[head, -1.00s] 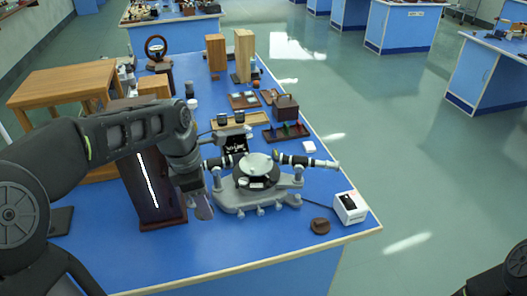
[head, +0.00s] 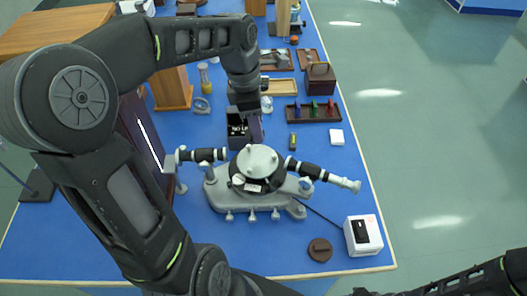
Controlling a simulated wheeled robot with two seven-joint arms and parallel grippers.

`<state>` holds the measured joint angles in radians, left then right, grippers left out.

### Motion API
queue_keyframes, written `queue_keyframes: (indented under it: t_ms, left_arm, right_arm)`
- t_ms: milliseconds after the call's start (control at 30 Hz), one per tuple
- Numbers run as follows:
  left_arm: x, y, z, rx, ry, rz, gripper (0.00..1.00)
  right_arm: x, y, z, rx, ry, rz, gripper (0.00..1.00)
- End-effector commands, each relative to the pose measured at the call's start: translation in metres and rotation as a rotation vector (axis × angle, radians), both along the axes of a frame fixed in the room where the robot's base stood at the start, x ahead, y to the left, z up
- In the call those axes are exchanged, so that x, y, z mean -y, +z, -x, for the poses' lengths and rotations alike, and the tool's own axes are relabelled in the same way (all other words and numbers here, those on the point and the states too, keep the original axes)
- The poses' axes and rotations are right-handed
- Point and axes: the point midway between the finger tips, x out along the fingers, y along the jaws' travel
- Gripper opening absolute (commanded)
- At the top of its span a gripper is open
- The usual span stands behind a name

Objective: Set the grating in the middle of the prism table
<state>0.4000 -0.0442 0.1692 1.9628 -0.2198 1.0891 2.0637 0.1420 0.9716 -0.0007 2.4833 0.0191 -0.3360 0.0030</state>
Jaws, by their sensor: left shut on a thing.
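The spectrometer's prism table (head: 257,160) is a pale round plate in the middle of the grey instrument, with small posts on top, and it looks empty. My left gripper (head: 245,116) points down just behind it, at the small open dark case (head: 238,141). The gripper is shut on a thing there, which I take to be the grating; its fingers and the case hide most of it. Of my right arm, only dark links show at the bottom right; its gripper is not in view.
The telescope (head: 325,174) and collimator (head: 200,155) stick out on either side of the prism table. A tall dark lamp housing (head: 141,140) with a bright slit stands left. A white box (head: 363,235) and a brown round piece (head: 320,249) lie front right.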

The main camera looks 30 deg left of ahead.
Motion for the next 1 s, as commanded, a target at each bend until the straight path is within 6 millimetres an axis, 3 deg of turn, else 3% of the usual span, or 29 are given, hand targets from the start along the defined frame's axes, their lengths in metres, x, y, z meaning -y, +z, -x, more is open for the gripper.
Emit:
queue_keyframes:
  t_ms: [167, 500, 867, 1000]
  left_arm:
    - [0.000, -0.003, 0.000, 0.000, 0.000, 0.000, 0.03]
    - [0.000, -0.060, 0.000, -0.001, 0.000, 0.001, 0.03]
    - [0.000, -0.062, 0.000, 0.000, -0.001, 0.000, 0.03]
    - [0.000, -0.076, 0.000, -0.001, 0.000, 0.001, 0.03]
  right_arm:
    - [0.000, -0.003, 0.000, 0.000, 0.000, 0.000, 0.36]
    - [-0.005, -0.045, -0.002, 0.017, 0.001, -0.010, 0.36]
    - [-0.005, -0.044, -0.004, 0.022, 0.003, -0.013, 0.36]
    - [-0.005, -0.055, -0.004, 0.024, 0.003, -0.014, 0.36]
